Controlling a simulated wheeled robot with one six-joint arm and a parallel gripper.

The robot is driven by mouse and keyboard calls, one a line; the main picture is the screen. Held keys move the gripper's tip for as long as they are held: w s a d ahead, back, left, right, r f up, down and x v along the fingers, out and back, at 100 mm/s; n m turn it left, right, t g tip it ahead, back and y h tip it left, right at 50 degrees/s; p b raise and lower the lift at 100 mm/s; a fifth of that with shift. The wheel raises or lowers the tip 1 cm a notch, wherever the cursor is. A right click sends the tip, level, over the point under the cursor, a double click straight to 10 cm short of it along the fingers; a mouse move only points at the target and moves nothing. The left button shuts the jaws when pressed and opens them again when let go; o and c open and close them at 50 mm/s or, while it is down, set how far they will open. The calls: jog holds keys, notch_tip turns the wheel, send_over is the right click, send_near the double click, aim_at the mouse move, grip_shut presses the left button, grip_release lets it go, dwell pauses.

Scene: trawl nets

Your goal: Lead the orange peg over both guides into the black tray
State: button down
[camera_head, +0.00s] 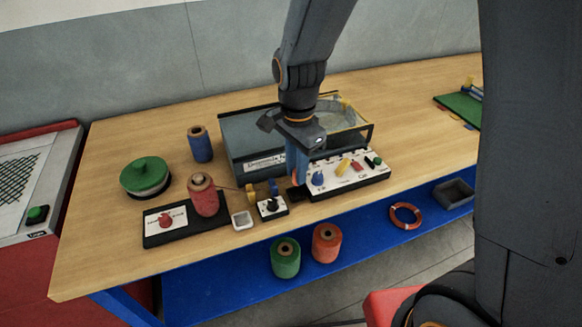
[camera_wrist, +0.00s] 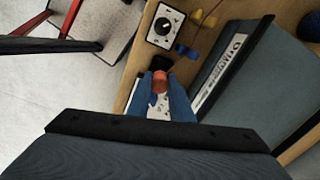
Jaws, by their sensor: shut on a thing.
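My gripper (camera_head: 296,172) has blue fingers and is shut on the orange peg (camera_head: 293,181). In the wrist view the peg (camera_wrist: 160,84) shows between the fingertips (camera_wrist: 160,92). The small black tray (camera_head: 297,194) lies just below the fingertips at the left end of a white panel; it also shows beside the peg in the wrist view (camera_wrist: 161,63), partly hidden. The yellow guide (camera_head: 251,191) and the blue guide (camera_head: 273,187) stand left of my gripper. A thin thread runs from the red spool (camera_head: 203,196) toward the guides; its exact lie over them is unclear.
A large grey-blue bin (camera_head: 245,142) is close behind my gripper. The white control panel (camera_head: 345,177) is to its right. Clear wood lies at the back right.

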jog(key=shift+a+f+b, duration=0.1)
jog(key=shift+f+b, duration=0.5)
jog(key=shift+f, duration=1.5)
jog(key=shift+p, duration=0.3)
jog(key=shift+f, duration=0.2)
jog(key=c, duration=1.5)
grip_release()
jog(key=shift+r+b, duration=0.7)
jog(key=shift+r, duration=3.2)
